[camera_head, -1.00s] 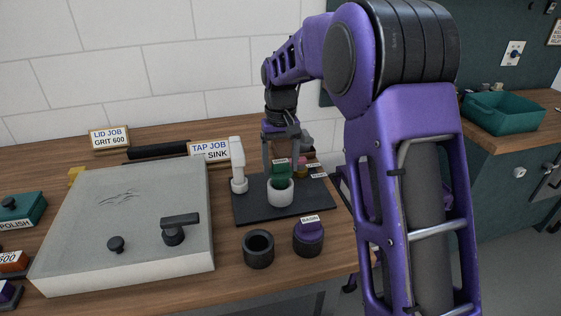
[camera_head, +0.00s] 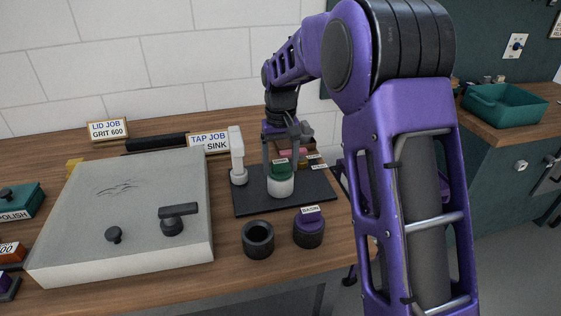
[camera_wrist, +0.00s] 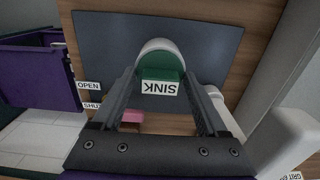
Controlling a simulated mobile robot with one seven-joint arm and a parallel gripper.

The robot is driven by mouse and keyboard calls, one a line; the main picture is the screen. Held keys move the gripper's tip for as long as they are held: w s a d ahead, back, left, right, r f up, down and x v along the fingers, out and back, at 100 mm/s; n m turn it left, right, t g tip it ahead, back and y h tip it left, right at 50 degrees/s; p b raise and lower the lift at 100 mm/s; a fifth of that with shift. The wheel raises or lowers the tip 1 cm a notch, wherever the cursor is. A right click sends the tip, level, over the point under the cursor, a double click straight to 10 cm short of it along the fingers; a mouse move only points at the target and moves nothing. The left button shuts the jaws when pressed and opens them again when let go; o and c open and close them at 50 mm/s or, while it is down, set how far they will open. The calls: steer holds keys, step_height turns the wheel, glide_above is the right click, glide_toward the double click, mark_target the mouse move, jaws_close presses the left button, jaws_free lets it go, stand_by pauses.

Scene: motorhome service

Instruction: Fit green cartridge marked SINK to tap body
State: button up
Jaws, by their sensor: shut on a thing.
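The green cartridge (camera_head: 282,170) sits in the open top of the white round tap body (camera_head: 281,188) on a dark mat (camera_head: 250,205). In the wrist view the green cartridge (camera_wrist: 162,66) shows its SINK label, upside down, with the white tap body (camera_wrist: 158,45) around its far side. My gripper (camera_head: 281,166) reaches down from above, its fingers on either side of the cartridge and shut on it. Whether the cartridge is fully seated cannot be told.
A black empty cup (camera_head: 258,239) and a dark holder with the purple BASIN cartridge (camera_head: 309,228) stand in front of the mat. A grey lid panel (camera_head: 130,215) fills the left. A pink piece (camera_wrist: 132,117) and OPEN and SHUT labels show near the mat's edge.

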steer(key=shift+f, duration=0.2)
steer(key=o, duration=1.3)
steer(key=shift+r, duration=0.15)
